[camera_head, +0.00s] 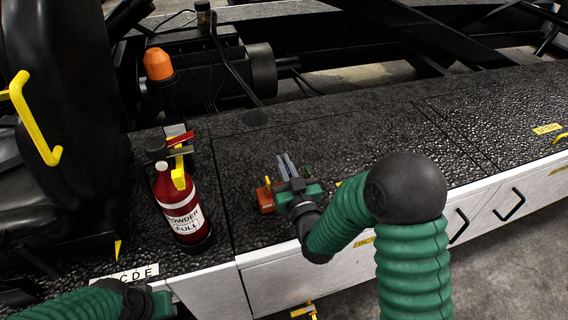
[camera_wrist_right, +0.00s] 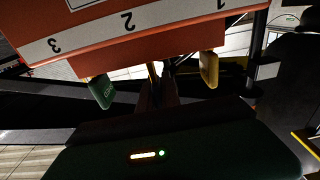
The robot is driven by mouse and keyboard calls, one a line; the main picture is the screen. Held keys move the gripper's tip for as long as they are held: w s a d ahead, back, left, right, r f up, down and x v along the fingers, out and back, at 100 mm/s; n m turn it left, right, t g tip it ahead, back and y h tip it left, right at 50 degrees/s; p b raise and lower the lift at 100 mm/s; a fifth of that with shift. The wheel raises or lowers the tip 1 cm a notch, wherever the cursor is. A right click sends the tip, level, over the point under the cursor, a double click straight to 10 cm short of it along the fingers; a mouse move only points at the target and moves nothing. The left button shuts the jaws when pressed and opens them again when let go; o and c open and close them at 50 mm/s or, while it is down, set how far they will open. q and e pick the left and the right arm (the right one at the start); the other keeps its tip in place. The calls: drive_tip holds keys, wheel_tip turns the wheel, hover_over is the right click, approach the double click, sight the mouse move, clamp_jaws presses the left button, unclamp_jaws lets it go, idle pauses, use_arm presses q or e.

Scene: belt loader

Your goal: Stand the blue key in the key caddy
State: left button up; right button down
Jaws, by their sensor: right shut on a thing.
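The orange key caddy (camera_head: 265,201) sits on the black deck, mostly hidden behind my right gripper (camera_head: 287,167). In the right wrist view the caddy (camera_wrist_right: 170,37) is close, with a white strip numbered 1, 2 and 3. A green key (camera_wrist_right: 102,91) is by number 3 and a yellow key (camera_wrist_right: 209,69) by number 1. My right gripper (camera_wrist_right: 155,72) is between them, at number 2, shut on what is likely the blue key, which its fingers hide. I cannot tell how deep it sits. My left gripper (camera_head: 160,303) is at the bottom left; its fingers are unclear.
A red fire extinguisher (camera_head: 181,204) stands left of the caddy, with an orange beacon (camera_head: 158,64) behind it. A lettered white strip (camera_head: 126,275) lies near the left front edge. The deck (camera_head: 400,130) to the right is clear.

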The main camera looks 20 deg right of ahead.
drive_tip(key=shift+f+b, duration=0.45)
drive_tip(key=shift+f, duration=0.1)
drive_tip(key=shift+r, duration=0.15)
drive_tip(key=shift+r+p, duration=0.75)
drive_tip(key=shift+r, duration=0.2)
drive_tip(key=shift+b, duration=0.45)
idle(0.7)
drive_tip(key=shift+f+b, duration=1)
drive_tip(key=shift+f, duration=0.1)
drive_tip(key=c, duration=1.5)
unclamp_jaws()
